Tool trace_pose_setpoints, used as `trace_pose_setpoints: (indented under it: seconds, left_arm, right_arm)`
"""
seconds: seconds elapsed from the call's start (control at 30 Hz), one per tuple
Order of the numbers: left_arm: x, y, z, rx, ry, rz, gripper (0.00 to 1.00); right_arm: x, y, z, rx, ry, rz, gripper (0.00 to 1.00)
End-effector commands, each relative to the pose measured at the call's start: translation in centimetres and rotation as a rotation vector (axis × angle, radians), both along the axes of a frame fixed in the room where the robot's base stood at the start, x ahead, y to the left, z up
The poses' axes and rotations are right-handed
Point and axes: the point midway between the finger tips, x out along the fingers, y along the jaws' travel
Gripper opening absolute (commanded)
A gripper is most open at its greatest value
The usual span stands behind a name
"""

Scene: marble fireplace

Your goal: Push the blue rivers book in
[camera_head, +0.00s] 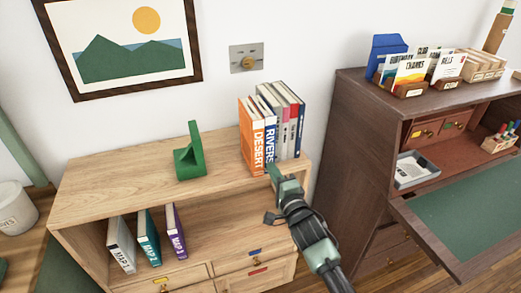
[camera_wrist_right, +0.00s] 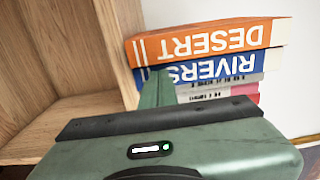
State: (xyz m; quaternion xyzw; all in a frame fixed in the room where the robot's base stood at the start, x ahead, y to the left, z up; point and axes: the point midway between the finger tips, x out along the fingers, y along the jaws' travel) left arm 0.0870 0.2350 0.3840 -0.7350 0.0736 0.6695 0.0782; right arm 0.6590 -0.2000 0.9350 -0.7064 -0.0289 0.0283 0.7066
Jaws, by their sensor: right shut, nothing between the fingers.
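The blue RIVERS book (camera_head: 270,138) stands upright on the wooden shelf top, between the orange DESERT book (camera_head: 250,137) and a grey book. Its spine faces me and looks about level with the orange spine. It also shows in the right wrist view (camera_wrist_right: 225,68), turned on its side under the orange DESERT book (camera_wrist_right: 210,40). My right gripper (camera_head: 272,170) is shut and empty, with its tip at the lower part of the blue spine. The tip hides part of the book, and I cannot tell whether it touches. My left gripper is not in view.
Several more books (camera_head: 292,115) stand to the right of the blue one. A green bookend (camera_head: 188,158) stands to the left with bare shelf top between. Map books (camera_head: 148,238) stand in the open compartment below. A dark desk (camera_head: 350,140) is close on the right.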

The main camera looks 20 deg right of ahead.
Motion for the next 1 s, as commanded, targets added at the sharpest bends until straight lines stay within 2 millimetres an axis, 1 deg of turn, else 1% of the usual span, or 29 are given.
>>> trace_pose_setpoints:
  seconds: [1.0]
  left_arm:
    - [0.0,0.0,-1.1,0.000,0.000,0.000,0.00]
  right_arm:
    - [3.1,0.3,-0.1,0.000,0.001,0.000,0.00]
